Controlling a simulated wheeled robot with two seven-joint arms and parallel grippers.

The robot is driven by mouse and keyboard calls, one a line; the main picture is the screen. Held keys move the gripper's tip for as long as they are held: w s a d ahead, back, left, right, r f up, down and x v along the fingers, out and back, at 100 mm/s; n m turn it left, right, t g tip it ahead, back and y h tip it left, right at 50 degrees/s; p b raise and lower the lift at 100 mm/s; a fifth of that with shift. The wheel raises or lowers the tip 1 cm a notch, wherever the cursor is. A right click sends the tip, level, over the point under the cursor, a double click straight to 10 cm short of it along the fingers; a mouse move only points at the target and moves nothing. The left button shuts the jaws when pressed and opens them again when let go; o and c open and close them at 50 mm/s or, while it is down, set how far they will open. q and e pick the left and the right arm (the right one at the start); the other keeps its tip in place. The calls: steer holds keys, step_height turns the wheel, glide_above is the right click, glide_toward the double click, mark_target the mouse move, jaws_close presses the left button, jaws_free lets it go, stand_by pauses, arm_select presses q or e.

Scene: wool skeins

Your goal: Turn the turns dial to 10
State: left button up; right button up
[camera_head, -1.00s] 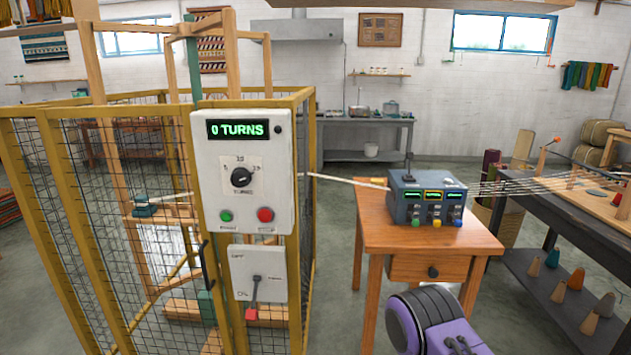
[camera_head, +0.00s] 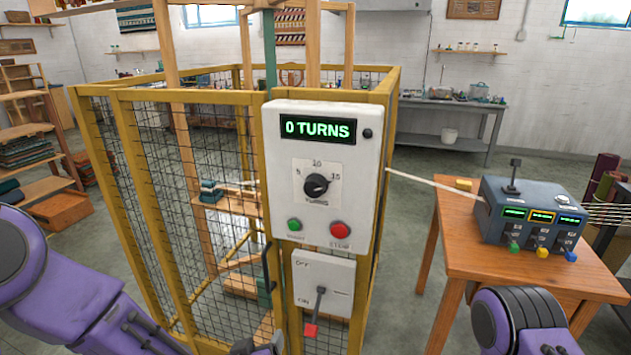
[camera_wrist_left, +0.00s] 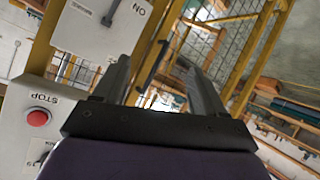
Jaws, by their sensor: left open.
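The turns dial (camera_head: 316,184) is a round black knob on a white label marked 5, 10 and 15. It sits on a light grey control box (camera_head: 279,160). The display (camera_head: 318,129) above it reads "0 TURNS". The exact direction of its pointer is too small to read surely. My left gripper (camera_head: 258,346) is at the bottom edge of the head view, below and left of the dial and apart from it. In the left wrist view my left gripper (camera_wrist_left: 160,88) is open with nothing between its fingers; the dial is not clearly seen there. My right gripper is out of view.
A green button (camera_head: 294,225) and a red STOP button (camera_head: 340,230) sit below the dial. Under them is a switch box with a red-ended lever (camera_head: 310,330). A yellow mesh cage (camera_head: 130,150) stands behind. A wooden table (camera_head: 440,250) with a grey device (camera_head: 530,215) is right.

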arm_select(q)
steer(key=w+d+r+m+t+h, duration=0.1)
steer(key=w+d+r+t, duration=0.2)
steer(key=r, duration=0.9)
steer(key=m+t+h+p, duration=0.1)
steer(key=m+t+h, duration=0.1)
steer(key=t, duration=0.1)
glide_toward(314, 191)
steer(key=p+x, duration=0.2)
steer(key=x, duration=0.5)
steer(key=shift+w+r, duration=0.1)
steer(key=shift+w, duration=0.3)
steer(key=shift+w+d, duration=0.1)
steer(key=shift+w, duration=0.15)
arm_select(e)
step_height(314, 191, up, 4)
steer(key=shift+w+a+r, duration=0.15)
arm_select(q)
steer(key=shift+c, duration=0.4)
steer(key=c, duration=1)
